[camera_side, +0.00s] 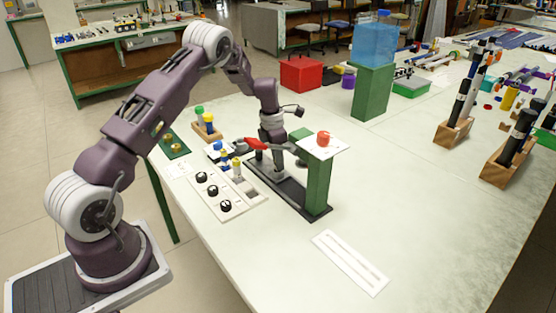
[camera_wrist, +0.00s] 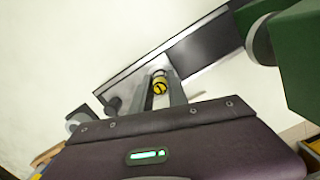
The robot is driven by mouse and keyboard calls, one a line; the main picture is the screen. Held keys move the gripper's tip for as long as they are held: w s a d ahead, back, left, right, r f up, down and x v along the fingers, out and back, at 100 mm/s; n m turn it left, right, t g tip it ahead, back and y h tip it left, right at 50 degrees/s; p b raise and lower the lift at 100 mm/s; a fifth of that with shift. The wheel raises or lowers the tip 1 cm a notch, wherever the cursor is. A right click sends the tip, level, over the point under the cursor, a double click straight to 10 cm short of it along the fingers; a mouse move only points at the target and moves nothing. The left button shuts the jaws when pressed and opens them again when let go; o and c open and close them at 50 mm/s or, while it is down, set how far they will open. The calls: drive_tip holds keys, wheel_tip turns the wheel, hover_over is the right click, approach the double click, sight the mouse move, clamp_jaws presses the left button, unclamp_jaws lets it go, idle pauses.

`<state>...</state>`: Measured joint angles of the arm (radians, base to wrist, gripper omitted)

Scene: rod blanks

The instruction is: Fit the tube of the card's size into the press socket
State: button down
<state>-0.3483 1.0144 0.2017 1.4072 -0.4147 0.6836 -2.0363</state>
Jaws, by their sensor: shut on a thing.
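My gripper (camera_wrist: 162,98) is shut on a tube (camera_wrist: 160,86) with a yellow, dark-marked end, seen end-on between the fingers in the wrist view. The tube's length and far end are hidden. Below it runs the dark press base (camera_wrist: 205,48) with pale edges. The base also shows in the side view (camera_side: 315,211), under a green post (camera_side: 319,186). My gripper is low over the base there, and its fingertips and the tube cannot be made out. I cannot tell whether the tube touches the socket. No size marking on a card is readable.
A white panel with black knobs (camera_side: 213,190) lies left of the base. A red object (camera_side: 323,138) sits on a white plate atop the post. A slotted white strip (camera_side: 350,262) lies in front. Wooden racks (camera_side: 508,162) stand right. The table's middle right is clear.

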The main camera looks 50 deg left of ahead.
drive_tip(key=c, duration=1.3)
unclamp_jaws()
drive_tip(key=shift+f, duration=0.15)
wheel_tip(320, 180, up, 12)
drive_tip(key=s, duration=0.1)
drive_tip(key=s+d+r+m+t, duration=0.1)
drive_tip(key=s+d+r+m, duration=0.15)
drive_tip(key=r, duration=0.25)
drive_tip(key=s+d+r+m, duration=0.2)
drive_tip(key=d+r+m, duration=0.2)
drive_tip(key=r, duration=0.1)
drive_tip(key=s+d+r+m+t, duration=0.1)
drive_tip(key=s+d+r+m, duration=0.6)
drive_tip(key=s+d+m, duration=0.25)
drive_tip(key=s+d+m+t, duration=0.1)
drive_tip(key=s+d+m, duration=0.1)
drive_tip(key=s+m, duration=0.6)
drive_tip(key=s+d+f+m+t, duration=0.1)
drive_tip(key=s+d+m, duration=0.2)
drive_tip(key=s+m, duration=0.5)
drive_tip(key=s, duration=0.3)
drive_tip(key=shift+s+d+f, duration=0.15)
drive_tip(key=shift+s+d, duration=0.05)
drive_tip(key=shift+d, duration=0.1)
